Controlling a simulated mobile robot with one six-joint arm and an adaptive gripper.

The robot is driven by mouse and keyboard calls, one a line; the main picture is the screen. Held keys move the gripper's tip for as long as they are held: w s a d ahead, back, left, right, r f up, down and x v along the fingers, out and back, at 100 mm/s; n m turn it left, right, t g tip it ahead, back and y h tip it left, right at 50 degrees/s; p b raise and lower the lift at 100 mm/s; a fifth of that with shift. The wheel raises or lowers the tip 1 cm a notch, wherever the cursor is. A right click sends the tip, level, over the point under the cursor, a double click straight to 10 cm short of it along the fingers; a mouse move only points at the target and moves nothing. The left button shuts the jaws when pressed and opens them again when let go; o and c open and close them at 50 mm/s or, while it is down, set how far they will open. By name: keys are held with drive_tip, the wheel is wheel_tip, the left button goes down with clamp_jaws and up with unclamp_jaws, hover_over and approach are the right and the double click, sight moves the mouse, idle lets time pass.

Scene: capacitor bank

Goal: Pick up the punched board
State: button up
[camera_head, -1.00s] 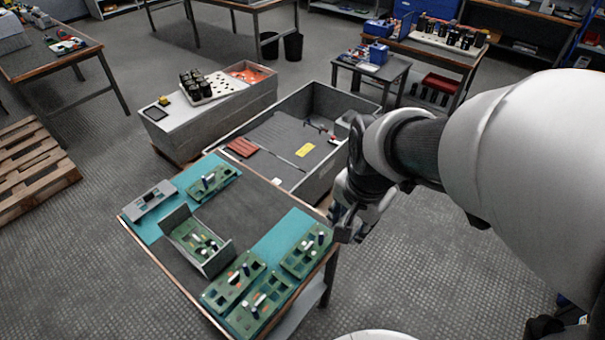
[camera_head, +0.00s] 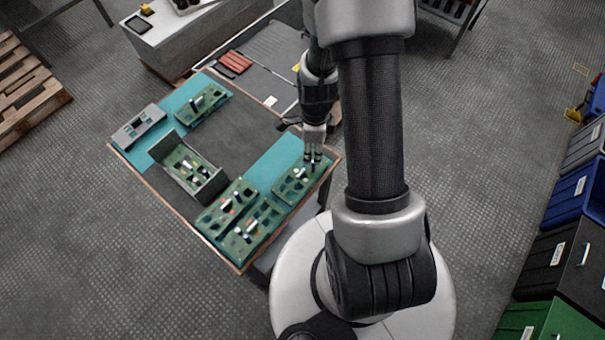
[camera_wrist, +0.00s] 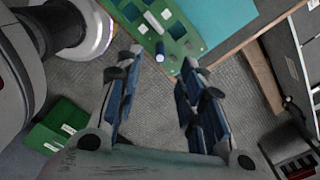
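Several green boards with cut-out holes and small parts lie on the table (camera_head: 235,140); I cannot tell which one the task means. One green board (camera_head: 292,190) lies at the table's right corner, on a teal mat. Two more boards (camera_head: 226,206) (camera_head: 248,232) lie side by side at the front corner, and another (camera_head: 206,105) lies at the back. My gripper (camera_head: 313,165) points down at the right corner board's far end. In the wrist view my gripper (camera_wrist: 160,68) is open and empty, with the board (camera_wrist: 150,22) just beyond its fingertips, apparently apart from them.
A grey tray (camera_head: 207,182) holds another green board mid-table. A grey device (camera_head: 138,127) sits at the left corner. A large grey bin (camera_head: 262,50) stands behind the table. The table's dark middle is bare. Coloured bins (camera_head: 570,195) stand far right.

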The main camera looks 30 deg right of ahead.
sight(313, 161)
wheel_tip(313, 161, down, 10)
drive_tip(key=b, duration=0.3)
drive_tip(key=shift+d, duration=0.1)
drive_tip(key=shift+c, duration=0.3)
clamp_jaws()
idle(0.4)
